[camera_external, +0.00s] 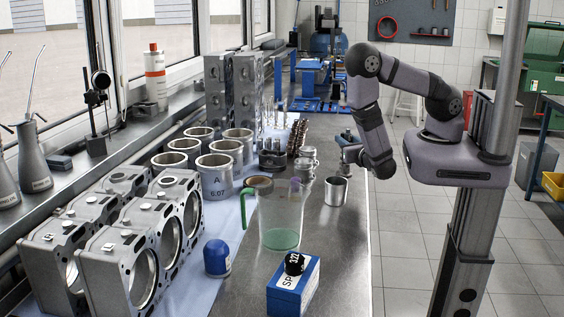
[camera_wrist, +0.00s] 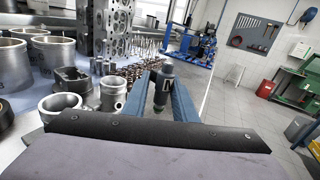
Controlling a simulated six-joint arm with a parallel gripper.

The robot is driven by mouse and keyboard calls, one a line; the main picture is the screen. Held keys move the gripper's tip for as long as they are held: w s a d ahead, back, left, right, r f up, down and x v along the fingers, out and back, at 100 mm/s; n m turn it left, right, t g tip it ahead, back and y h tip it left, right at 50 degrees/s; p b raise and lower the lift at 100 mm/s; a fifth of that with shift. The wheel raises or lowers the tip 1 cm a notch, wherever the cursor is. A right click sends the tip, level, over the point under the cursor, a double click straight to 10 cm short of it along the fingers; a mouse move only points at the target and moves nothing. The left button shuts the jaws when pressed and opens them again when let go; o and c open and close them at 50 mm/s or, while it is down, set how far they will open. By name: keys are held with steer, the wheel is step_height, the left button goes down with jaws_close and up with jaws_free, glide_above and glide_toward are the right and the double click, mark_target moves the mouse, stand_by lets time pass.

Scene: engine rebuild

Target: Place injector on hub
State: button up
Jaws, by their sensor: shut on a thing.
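My gripper (camera_wrist: 165,100) shows its two blue fingers in the wrist view, shut on the injector (camera_wrist: 163,86), a small dark green-grey cylinder with a paler metal end. It is held off the bench. In the external view my gripper (camera_external: 346,143) hangs above the bench's right edge, behind a short metal cup (camera_external: 336,190); the held part is too small to make out well there. I cannot tell for sure which part is the hub. A dark base with upright posts (camera_external: 271,160) stands left of my gripper, also in the wrist view (camera_wrist: 73,82).
Several cylinder liners (camera_external: 215,176) and engine blocks (camera_external: 125,262) fill the left bench. A clear jug (camera_external: 281,215), blue-capped object (camera_external: 217,258) and blue box (camera_external: 293,287) stand in front. Small metal pistons (camera_external: 307,163) stand near my gripper. Bare bench (camera_external: 345,250) lies at front right.

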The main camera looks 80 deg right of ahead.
steer(key=shift+f, duration=0.1)
steer(key=shift+f+p, duration=0.3)
steer(key=shift+f, duration=1.45)
steer(key=shift+f, duration=0.1)
steer(key=o, duration=1)
steer(key=shift+o, duration=0.2)
steer(key=shift+r, duration=0.2)
steer(key=shift+v, duration=3.75)
